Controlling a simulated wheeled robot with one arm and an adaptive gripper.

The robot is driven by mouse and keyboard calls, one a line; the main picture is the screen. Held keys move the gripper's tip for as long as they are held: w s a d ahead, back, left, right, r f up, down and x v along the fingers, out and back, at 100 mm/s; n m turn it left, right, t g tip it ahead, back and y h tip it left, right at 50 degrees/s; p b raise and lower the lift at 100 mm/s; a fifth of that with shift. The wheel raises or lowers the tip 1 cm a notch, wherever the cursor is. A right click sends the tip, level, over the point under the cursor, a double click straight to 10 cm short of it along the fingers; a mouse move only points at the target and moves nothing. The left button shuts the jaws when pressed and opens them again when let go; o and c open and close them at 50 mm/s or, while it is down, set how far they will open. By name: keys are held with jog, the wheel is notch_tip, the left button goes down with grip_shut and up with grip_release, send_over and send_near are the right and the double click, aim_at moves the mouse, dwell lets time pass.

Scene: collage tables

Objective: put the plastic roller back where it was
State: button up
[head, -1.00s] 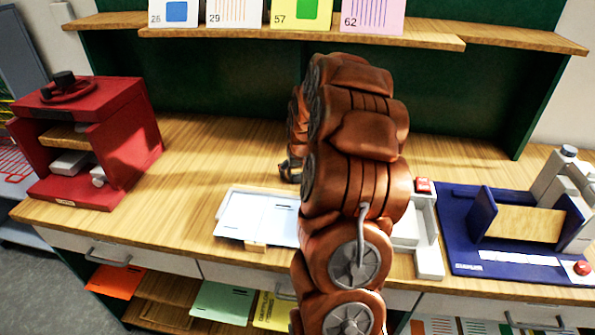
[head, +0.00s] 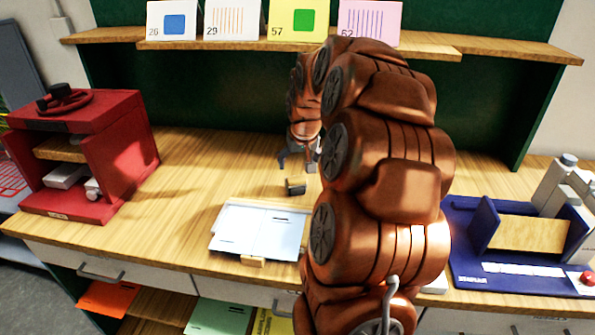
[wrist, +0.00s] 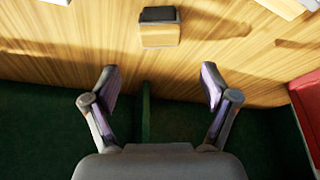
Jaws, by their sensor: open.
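A small block with a black top and a pale wooden-looking side (head: 294,187) stands on the wooden table behind the white board. It also shows in the wrist view (wrist: 159,27), ahead of my fingers. I cannot tell if it is the plastic roller; no clear roller shape shows elsewhere. My gripper (head: 299,160) is open and empty, above and behind the block. In the wrist view my fingers (wrist: 160,82) are wide apart, with a gap between them and the block.
A white board (head: 258,232) lies near the table's front edge. A red press (head: 85,155) stands at left, a blue tray device (head: 520,262) at right. A shelf (head: 300,45) with several cards runs along the green back panel. My arm hides the table's centre right.

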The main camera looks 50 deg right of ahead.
jog(key=s+a+n+g+y, duration=0.15)
jog(key=s+a, duration=0.25)
jog(key=a, duration=0.8)
jog(key=s+a+n+g+y, duration=0.1)
jog(key=s+a+n, duration=0.3)
jog(key=a, duration=0.8)
jog(key=s+a+f+g, duration=0.1)
jog(key=s+a+f, duration=0.1)
jog(key=s+a, duration=0.3)
jog(key=s+a+f+n+g, duration=0.1)
jog(key=s+a, duration=0.5)
jog(key=s, duration=0.8)
jog(key=shift+a+f+g, duration=0.25)
jog(key=shift+f+g, duration=0.1)
jog(key=shift+g, duration=0.2)
jog(key=shift+s, duration=0.1)
